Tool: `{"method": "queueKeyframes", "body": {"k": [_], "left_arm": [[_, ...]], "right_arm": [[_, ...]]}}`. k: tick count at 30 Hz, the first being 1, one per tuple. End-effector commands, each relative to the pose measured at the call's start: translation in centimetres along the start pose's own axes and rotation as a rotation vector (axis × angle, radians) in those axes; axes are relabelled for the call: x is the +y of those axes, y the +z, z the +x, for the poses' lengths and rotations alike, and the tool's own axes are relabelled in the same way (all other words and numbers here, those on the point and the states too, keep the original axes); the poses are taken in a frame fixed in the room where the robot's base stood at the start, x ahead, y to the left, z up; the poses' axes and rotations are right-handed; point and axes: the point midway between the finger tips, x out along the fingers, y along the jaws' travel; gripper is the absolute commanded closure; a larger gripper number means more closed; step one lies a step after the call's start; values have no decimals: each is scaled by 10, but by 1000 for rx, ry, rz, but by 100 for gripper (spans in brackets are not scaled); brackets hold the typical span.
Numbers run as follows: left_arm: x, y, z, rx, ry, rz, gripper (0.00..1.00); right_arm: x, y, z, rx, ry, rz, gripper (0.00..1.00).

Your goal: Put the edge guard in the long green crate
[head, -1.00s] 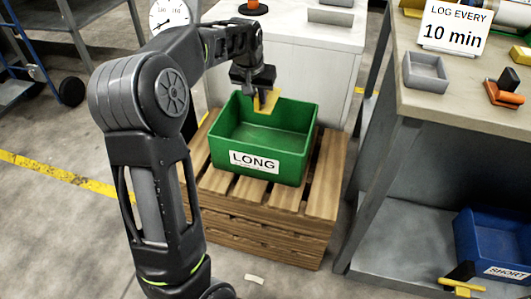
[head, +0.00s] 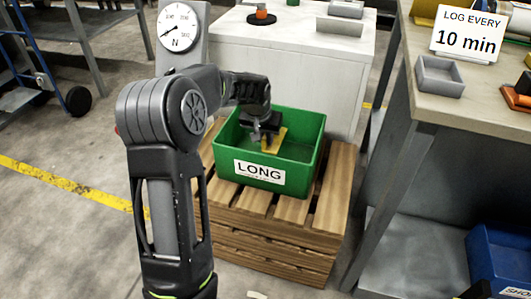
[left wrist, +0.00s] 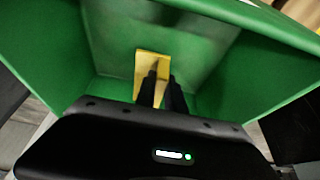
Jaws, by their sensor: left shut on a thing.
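The long green crate (head: 306,124) stands on a wooden pallet stack, with a white LONG label on its front. My left gripper (head: 266,138) is down inside the crate opening, shut on the yellow edge guard (head: 277,141). In the left wrist view the fingers (left wrist: 160,88) pinch the yellow edge guard (left wrist: 153,62), with the green crate walls (left wrist: 60,50) around them. I cannot tell whether the guard touches the crate floor. My right gripper is not in view.
The pallet stack (head: 290,208) holds the crate. A white cabinet (head: 340,60) stands behind it. A workbench (head: 480,108) on the right bears a grey tray (head: 434,76) and a LOG EVERY 10 min sign (head: 467,34). A blue bin (head: 500,258) is at lower right.

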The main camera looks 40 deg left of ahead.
Motion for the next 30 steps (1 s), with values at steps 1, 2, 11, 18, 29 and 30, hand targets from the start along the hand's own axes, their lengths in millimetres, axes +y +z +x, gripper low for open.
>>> {"method": "queueKeyframes", "body": {"k": [1, 2, 11, 18, 29, 30], "left_arm": [[0, 0, 0, 0, 0, 0, 100], [0, 0, 0, 0, 0, 0, 100], [0, 16, 37, -2, 0, 0, 100], [0, 23, 56, 0, 0, 0, 100], [0, 25, 59, 0, 0, 0, 100], [0, 24, 58, 0, 0, 0, 83]], "right_arm": [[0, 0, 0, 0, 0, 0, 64], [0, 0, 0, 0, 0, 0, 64], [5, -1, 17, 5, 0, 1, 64], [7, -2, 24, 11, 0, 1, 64], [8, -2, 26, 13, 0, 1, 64], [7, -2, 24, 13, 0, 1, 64]]}}
